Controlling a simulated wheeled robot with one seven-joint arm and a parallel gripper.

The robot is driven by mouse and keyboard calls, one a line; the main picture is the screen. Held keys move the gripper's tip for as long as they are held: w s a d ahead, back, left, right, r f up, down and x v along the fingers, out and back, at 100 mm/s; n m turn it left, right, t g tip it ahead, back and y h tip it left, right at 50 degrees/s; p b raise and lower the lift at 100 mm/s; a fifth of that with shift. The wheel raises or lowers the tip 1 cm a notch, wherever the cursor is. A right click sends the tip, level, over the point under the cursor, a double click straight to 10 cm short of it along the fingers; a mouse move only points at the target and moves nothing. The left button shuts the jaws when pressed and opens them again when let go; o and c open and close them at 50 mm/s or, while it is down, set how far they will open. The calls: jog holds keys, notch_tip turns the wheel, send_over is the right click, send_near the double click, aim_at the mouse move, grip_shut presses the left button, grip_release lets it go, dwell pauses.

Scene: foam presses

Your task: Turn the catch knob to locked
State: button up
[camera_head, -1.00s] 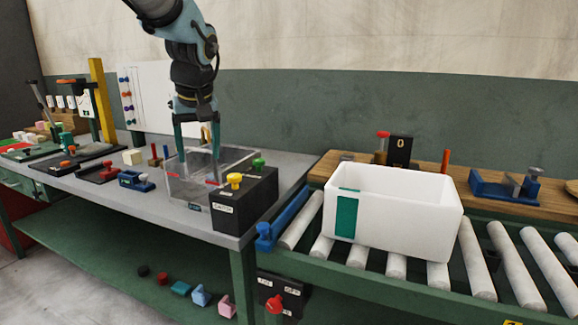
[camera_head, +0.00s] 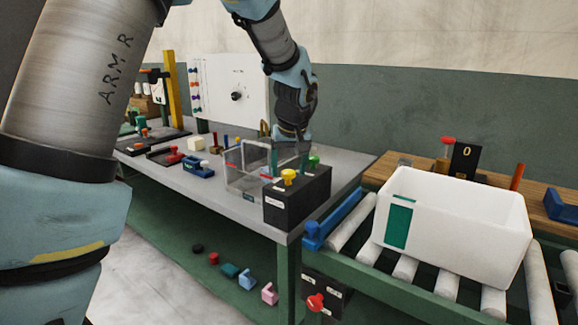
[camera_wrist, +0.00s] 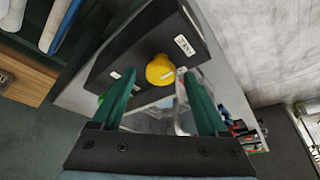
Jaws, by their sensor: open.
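A black box (camera_head: 300,203) stands at the front right corner of the grey bench, with a yellow knob (camera_head: 289,177) and a green knob (camera_head: 314,160) on top. Pale labels on it are too small to read surely, so I cannot tell which knob is the catch knob. My gripper (camera_head: 288,160) is open and empty, just behind and above the box. In the wrist view, the yellow knob (camera_wrist: 160,70) shows between and beyond the fingertips (camera_wrist: 161,75), apart from both. The green knob there is mostly hidden by the left finger.
A clear box (camera_head: 240,172) stands beside the black box. A white panel (camera_head: 230,85) with a black knob (camera_head: 236,96) stands at the back. A white bin (camera_head: 455,230) sits on rollers at right. A red knob (camera_head: 315,301) is below the bench.

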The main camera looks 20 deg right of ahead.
jog(key=shift+w+f, duration=0.1)
jog(key=shift+f, duration=0.1)
grip_shut()
dwell(0.6)
